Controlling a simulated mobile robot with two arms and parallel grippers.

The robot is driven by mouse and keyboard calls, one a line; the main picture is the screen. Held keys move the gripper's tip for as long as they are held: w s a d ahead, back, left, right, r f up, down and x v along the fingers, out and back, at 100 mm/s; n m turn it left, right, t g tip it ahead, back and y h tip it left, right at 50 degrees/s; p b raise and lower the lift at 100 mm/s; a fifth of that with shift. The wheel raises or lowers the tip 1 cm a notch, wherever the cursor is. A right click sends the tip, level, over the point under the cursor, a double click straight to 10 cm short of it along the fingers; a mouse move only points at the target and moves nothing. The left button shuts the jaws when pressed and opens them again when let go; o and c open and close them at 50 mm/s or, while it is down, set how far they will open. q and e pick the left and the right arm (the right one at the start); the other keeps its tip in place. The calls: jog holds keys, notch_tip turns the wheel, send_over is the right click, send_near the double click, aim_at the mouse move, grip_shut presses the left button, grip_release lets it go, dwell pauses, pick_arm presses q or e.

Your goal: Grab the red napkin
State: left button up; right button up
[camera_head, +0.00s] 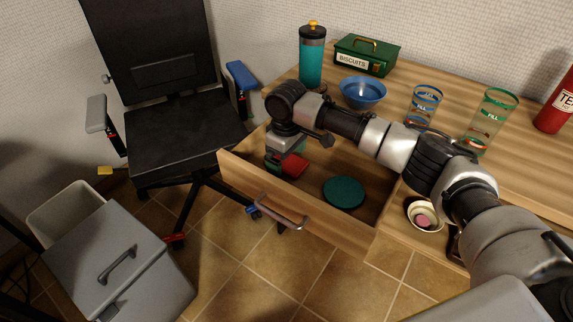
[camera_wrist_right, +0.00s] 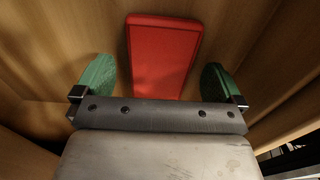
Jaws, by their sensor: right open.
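The red napkin (camera_head: 293,166) is a flat red rectangle lying in the open wooden drawer, near its left end. It also shows in the right wrist view (camera_wrist_right: 162,55), at the top middle. My right gripper (camera_head: 284,163) reaches down into the drawer. In the right wrist view its two green fingertips (camera_wrist_right: 160,80) are spread apart, one on each side of the napkin. The gripper is open and holds nothing. The napkin's near end is hidden behind the gripper body. My left gripper is in neither view.
The drawer front (camera_head: 300,212) has a metal handle, and a dark green disc (camera_head: 344,192) lies in the drawer. On the desk stand a blue bowl (camera_head: 363,92), a teal bottle (camera_head: 312,58), a green biscuit tin (camera_head: 367,55) and two glasses. A black chair (camera_head: 184,130) stands left.

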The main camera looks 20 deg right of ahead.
jog(key=shift+f, duration=0.3)
jog(key=shift+c, duration=0.2)
jog(key=c, duration=1)
jog(key=shift+o, duration=0.2)
